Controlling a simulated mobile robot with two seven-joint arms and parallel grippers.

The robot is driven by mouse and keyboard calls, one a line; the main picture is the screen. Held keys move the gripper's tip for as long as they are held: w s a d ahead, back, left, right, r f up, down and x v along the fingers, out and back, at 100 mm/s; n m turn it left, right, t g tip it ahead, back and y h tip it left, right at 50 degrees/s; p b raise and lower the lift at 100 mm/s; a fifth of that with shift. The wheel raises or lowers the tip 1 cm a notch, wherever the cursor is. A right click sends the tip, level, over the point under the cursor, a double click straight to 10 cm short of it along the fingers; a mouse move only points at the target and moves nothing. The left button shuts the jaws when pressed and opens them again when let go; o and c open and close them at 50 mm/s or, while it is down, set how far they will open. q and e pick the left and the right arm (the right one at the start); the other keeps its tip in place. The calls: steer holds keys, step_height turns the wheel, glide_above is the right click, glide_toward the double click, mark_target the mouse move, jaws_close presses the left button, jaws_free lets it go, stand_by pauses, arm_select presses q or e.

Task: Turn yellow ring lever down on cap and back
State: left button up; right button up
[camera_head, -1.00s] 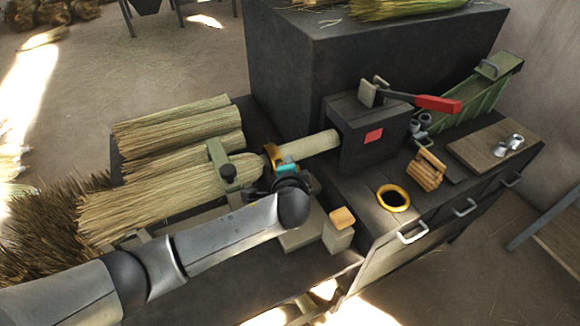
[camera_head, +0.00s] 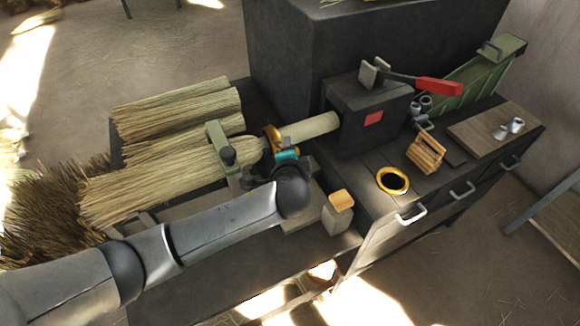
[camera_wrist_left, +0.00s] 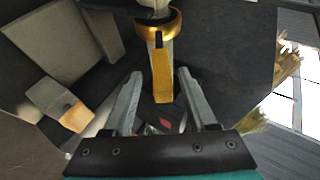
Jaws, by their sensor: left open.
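The yellow ring (camera_head: 271,136) sits around the pale broom handle (camera_head: 310,128), just past the bundle's tied end. In the left wrist view the ring (camera_wrist_left: 160,24) is gold, and its flat yellow lever (camera_wrist_left: 162,78) points toward me. My left gripper (camera_wrist_left: 158,82) is open, with one finger on each side of the lever and visible gaps between. In the head view the same gripper is at the ring, its teal part (camera_head: 287,155) showing, and much of it is hidden behind my arm. I cannot make out a separate cap. My right gripper is out of view.
The broom bundle (camera_head: 165,185) lies under a green clamp (camera_head: 217,140). A dark box (camera_head: 368,110) with a red-handled lever (camera_head: 437,86) stands at the handle's far end. A wood-topped block (camera_head: 338,215) is near the gripper. A yellow-rimmed hole (camera_head: 393,180) is to the right.

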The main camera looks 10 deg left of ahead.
arm_select(q)
steer(key=p+v, duration=0.1)
steer(key=v, duration=1.2)
steer(key=shift+p, duration=0.4)
